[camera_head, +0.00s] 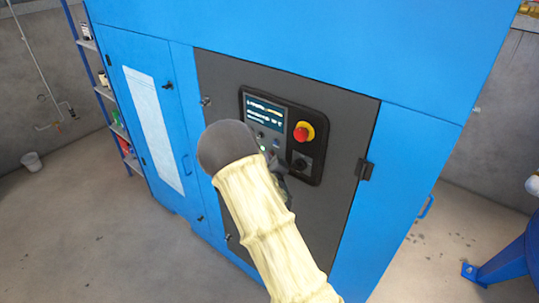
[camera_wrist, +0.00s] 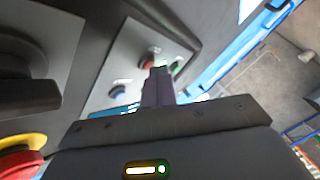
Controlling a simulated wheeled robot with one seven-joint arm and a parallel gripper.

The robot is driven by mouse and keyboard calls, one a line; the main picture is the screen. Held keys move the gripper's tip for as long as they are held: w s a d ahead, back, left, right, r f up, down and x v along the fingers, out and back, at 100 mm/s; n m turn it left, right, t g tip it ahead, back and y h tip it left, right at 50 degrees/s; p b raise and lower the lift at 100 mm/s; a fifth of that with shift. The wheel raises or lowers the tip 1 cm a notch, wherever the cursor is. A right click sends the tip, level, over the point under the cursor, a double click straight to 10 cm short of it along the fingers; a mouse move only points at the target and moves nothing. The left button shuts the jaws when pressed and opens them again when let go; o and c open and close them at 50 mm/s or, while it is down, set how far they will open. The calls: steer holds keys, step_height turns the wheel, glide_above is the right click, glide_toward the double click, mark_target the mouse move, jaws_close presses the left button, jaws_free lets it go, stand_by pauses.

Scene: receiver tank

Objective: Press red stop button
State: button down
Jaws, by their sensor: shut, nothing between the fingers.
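A small red button (camera_wrist: 149,62) sits on a light grey plate in the wrist view, beside a green button (camera_wrist: 177,67) and a blue button (camera_wrist: 118,91). My gripper (camera_wrist: 159,72) is shut and empty, its fingertips at the red button and covering part of it. I cannot tell if they touch it. A larger red mushroom button (camera_head: 304,131) with a yellow collar is on the upper right of the control panel, and at the lower left of the wrist view (camera_wrist: 18,165). In the head view my arm hides most of my gripper and the panel's lower part.
The black control panel (camera_head: 318,162) has a lit display (camera_head: 264,112) and a rotary knob (camera_head: 300,162), which shows large at left in the wrist view (camera_wrist: 28,75). The panel is on a grey door of a blue cabinet (camera_head: 420,130). Floor at left is open.

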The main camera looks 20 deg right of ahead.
stand_by(0.5)
steer(key=shift+s+a+b, duration=0.3)
steer(key=shift+s+a, duration=0.2)
steer(key=shift+a, duration=0.1)
steer(key=s+a, duration=0.1)
steer(key=a, duration=0.1)
steer(key=s+a+b, duration=0.1)
steer(key=s+a, duration=0.1)
stand_by(0.5)
stand_by(0.5)
